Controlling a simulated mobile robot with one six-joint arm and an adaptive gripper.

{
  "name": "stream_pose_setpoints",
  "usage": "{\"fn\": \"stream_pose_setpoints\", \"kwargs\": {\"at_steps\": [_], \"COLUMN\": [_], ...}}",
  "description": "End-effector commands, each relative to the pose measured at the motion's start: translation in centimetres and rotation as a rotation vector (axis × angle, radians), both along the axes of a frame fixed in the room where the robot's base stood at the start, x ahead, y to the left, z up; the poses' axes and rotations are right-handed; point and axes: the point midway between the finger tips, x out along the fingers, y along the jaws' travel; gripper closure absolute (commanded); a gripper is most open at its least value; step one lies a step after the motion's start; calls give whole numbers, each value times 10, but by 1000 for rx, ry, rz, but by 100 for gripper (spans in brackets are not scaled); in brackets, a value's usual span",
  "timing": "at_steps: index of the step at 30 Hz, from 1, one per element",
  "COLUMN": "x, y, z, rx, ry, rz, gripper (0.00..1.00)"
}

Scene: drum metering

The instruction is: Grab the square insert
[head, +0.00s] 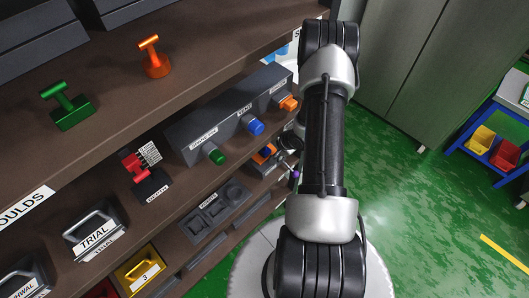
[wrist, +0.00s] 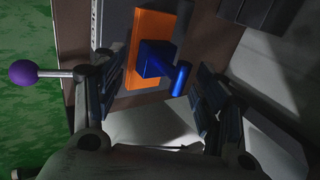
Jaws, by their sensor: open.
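A blue insert with a bar handle (wrist: 158,62) stands in front of an orange square plate (wrist: 147,22) in the wrist view. Its body looks square-edged, and its handle bar points toward my gripper (wrist: 155,100). The fingers are open, one on each side and a little short of the handle, with nothing between them. In the head view the blue insert (head: 266,151) is small on the lower shelf, beside my gripper (head: 290,165), which my arm partly hides. A green T-handled piece with a squarish base (head: 72,112) stands on the upper shelf.
An orange T-handled piece (head: 155,62) is on the upper shelf. A grey box with green, blue and orange knobs (head: 205,137) sits just above my gripper. A dark tray with recesses (head: 215,212) lies to the left. A purple ball on a rod (wrist: 24,73) is beside the left finger.

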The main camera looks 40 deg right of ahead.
Motion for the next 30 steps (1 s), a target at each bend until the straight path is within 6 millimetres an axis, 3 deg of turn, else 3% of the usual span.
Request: {"fn": "stream_pose_setpoints", "kwargs": {"at_steps": [10, 30], "x": [4, 4], "y": [0, 0], "z": [-6, -6], "rx": [1, 0], "ry": [0, 1], "rz": [-1, 0], "gripper": [36, 80]}}
